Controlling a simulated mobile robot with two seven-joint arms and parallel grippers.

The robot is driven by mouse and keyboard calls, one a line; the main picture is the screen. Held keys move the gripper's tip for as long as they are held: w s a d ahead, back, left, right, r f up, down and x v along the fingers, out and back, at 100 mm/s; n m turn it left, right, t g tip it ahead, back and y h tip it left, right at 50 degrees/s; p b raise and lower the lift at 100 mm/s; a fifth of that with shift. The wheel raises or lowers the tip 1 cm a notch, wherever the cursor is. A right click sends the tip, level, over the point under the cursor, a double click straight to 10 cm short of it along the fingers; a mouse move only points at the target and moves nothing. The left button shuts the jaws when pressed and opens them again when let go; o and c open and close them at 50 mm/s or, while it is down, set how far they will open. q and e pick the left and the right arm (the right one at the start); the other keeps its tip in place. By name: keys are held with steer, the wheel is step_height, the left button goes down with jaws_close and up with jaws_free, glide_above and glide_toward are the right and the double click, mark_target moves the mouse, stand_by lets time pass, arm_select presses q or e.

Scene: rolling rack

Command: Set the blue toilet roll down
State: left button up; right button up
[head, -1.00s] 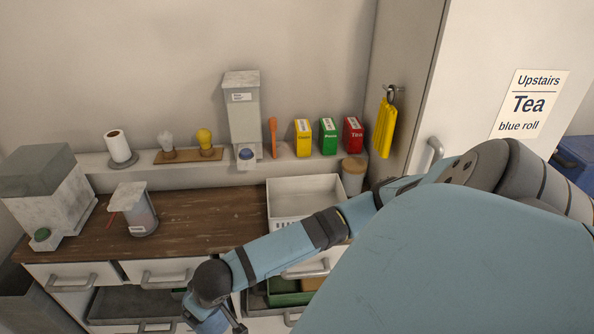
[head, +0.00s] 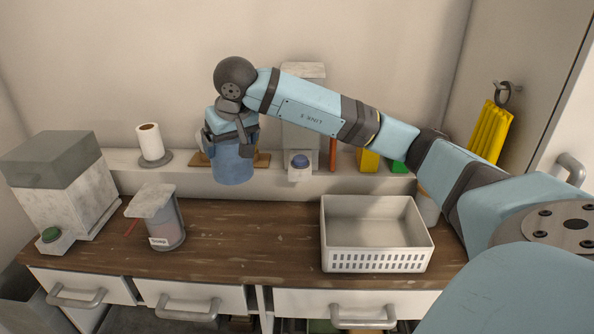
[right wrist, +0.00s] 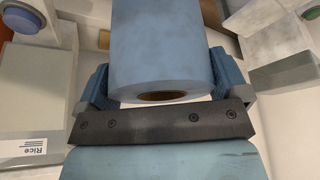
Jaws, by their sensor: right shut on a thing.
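The blue toilet roll (head: 233,166) hangs upright below my right gripper (head: 231,143), in front of the wall ledge and above the wooden counter. In the right wrist view the roll (right wrist: 162,45) fills the middle, its brown core end toward the camera, with the fingers of my right gripper (right wrist: 160,88) on either side of it. The gripper is shut on the roll. The roll appears clear of the counter (head: 265,240). My left gripper is not in view.
A white basket (head: 375,262) stands on the counter at the right. A lidded canister (head: 165,225) and a large grey-white dispenser (head: 65,200) stand at the left. A white roll on a holder (head: 150,143) sits on the ledge. Bare counter lies between canister and basket.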

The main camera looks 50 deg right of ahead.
steer(key=shift+s+a+f, duration=0.1)
steer(key=shift+f, duration=9.9)
steer(key=o, duration=0.6)
steer(key=shift+f, duration=0.1)
steer(key=shift+r+p, duration=0.25)
steer(key=shift+p, duration=0.1)
steer(key=shift+b+v, duration=0.4)
steer(key=shift+v, duration=5.5)
